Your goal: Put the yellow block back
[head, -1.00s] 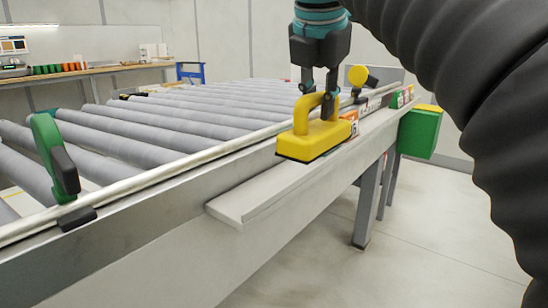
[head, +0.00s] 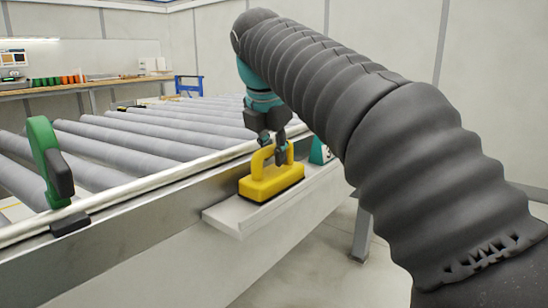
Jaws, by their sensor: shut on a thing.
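The yellow block (head: 271,183) has an arched handle on top and a dark underside. It is at or just above the near end of the narrow pale ledge (head: 236,214) on the side of the roller conveyor; I cannot tell whether it touches. My gripper (head: 273,150) points down and is shut on the block's handle. The fingers partly cover the handle.
The roller conveyor (head: 140,145) stretches behind the ledge. A green and black tool (head: 52,165) stands upright on its rail at left. A teal item (head: 319,152) is on the ledge just right of the block. My arm hides the ledge's far part.

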